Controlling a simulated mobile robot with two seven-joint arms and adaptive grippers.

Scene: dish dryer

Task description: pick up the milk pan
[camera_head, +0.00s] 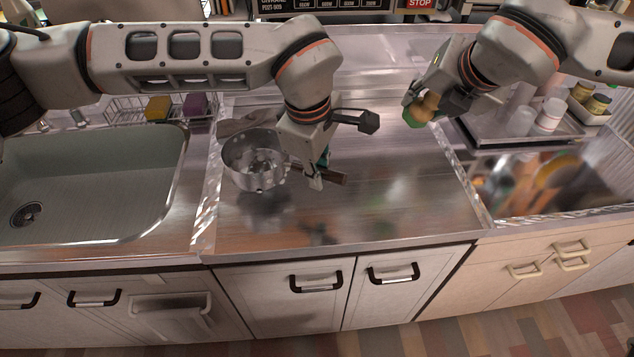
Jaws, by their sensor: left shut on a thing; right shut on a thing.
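The milk pan (256,166) is a shiny metal pan with a dark brown handle (332,176) pointing right. It is over the middle steel counter, near the sink's right edge. A dark reflection shows below it with a gap, so it appears to be just off the surface. My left gripper (322,166) comes down from above and is shut on the pan's handle, near the bowl; its fingers partly hide the handle. My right gripper (428,106) is further right and higher, shut on a small tan and green item (424,108) that the gripper partly hides.
The sink (90,185) is at the left, with a wire rack (130,113) holding a yellow and a purple sponge behind it. The steel counter (400,200) right of the pan is clear.

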